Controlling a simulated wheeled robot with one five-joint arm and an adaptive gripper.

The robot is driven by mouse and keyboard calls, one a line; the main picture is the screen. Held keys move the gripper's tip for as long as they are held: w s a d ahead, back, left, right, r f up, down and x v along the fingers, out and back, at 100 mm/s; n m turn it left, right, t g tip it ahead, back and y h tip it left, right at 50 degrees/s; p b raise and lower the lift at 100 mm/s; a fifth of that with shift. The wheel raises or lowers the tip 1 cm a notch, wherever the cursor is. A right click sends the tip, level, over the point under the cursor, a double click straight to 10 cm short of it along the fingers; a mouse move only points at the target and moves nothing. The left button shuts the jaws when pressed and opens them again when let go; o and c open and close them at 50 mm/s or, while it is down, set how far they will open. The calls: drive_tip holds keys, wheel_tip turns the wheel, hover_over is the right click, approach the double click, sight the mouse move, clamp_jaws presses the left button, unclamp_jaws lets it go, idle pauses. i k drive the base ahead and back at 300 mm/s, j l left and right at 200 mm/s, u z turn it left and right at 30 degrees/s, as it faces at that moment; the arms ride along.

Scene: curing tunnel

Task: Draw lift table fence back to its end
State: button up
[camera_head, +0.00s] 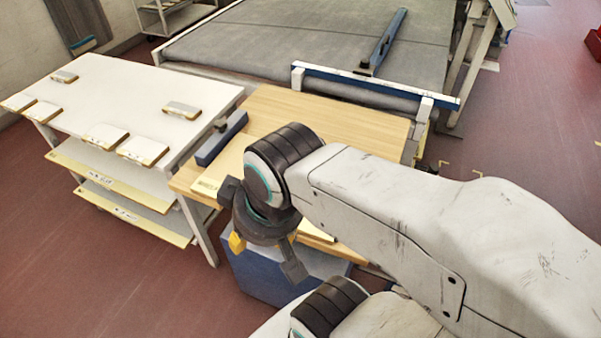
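The lift table has a light wooden top (345,119) over a blue base (262,277). A dark blue block-like bar (222,138), which looks like its fence, lies along the top's left edge beside the white table. My gripper (265,256) hangs over the near side of the lift table, apart from the bar. Its fingers are spread, with yellow pads, and nothing shows between them. My arm and gripper hide the near right part of the wooden top.
A white table (128,82) with several small blocks and shelves below stands at left. Behind is a wide grey conveyor bed (300,40) with a blue-and-white crossbar (375,84) at its near end. Red floor (90,280) is free at front left.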

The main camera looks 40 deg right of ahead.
sight(225, 131)
drive_tip(key=i+j+u, duration=0.1)
drive_tip(key=j, duration=0.55)
drive_tip(key=i+j+u, duration=0.3)
drive_tip(key=i+j, duration=0.4)
drive_tip(key=i, duration=0.2)
drive_tip(key=i+l+u, duration=0.3)
drive_tip(key=i+l, duration=0.35)
drive_tip(key=l, duration=0.1)
